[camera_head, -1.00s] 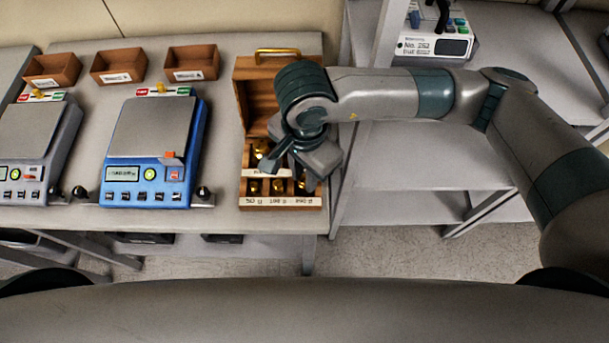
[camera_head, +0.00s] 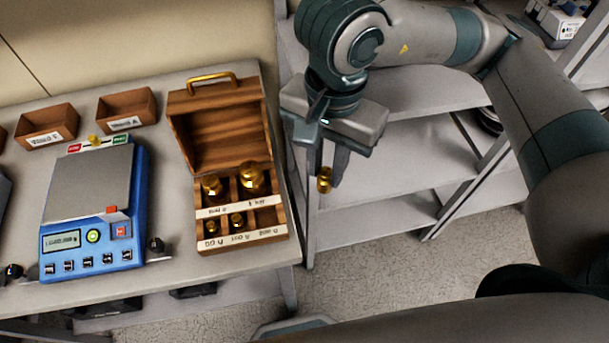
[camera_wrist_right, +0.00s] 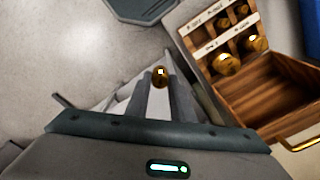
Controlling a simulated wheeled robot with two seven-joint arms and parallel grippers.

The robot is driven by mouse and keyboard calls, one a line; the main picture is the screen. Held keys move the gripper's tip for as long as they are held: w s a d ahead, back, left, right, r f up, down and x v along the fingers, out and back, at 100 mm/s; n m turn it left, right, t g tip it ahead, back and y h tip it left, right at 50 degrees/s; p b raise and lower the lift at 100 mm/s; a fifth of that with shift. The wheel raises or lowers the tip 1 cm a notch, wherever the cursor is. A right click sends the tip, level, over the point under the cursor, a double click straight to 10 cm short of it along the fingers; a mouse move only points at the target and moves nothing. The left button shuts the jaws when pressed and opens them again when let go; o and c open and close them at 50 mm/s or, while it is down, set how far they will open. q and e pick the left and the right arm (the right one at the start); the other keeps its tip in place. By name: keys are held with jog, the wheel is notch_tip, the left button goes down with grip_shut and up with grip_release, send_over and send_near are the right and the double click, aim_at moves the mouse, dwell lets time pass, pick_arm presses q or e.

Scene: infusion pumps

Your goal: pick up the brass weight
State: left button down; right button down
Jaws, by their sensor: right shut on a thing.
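A small brass weight (camera_head: 324,180) is held between the fingertips of my right gripper (camera_head: 328,170). It hangs in the air to the right of the open wooden weight box, past the table's right edge. In the right wrist view the brass weight (camera_wrist_right: 160,76) sits between the two finger ends. The wooden box (camera_head: 283,222) stands on the table with its lid up. Several other brass weights, such as a large one (camera_head: 252,180), stand in its labelled compartments, and one front compartment at the right looks empty. My left gripper is not in view.
A blue balance (camera_head: 131,215) stands left of the box. Two wooden trays, one (camera_head: 126,110) nearer the box, lie behind it. Grey shelving (camera_head: 405,220) stands close on the right, below and behind my right gripper. The table strip in front of the box is narrow.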

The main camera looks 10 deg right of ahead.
jog(key=shift+d+r, duration=0.2)
jog(key=shift+d, duration=0.15)
jog(key=shift+w+f, duration=0.1)
dwell(0.4)
jog(key=w+d+f+n, duration=0.8)
jog(key=shift+w+d+n, duration=0.15)
jog(key=shift+d+n, duration=0.2)
jog(key=shift+n, duration=0.05)
dwell(0.4)
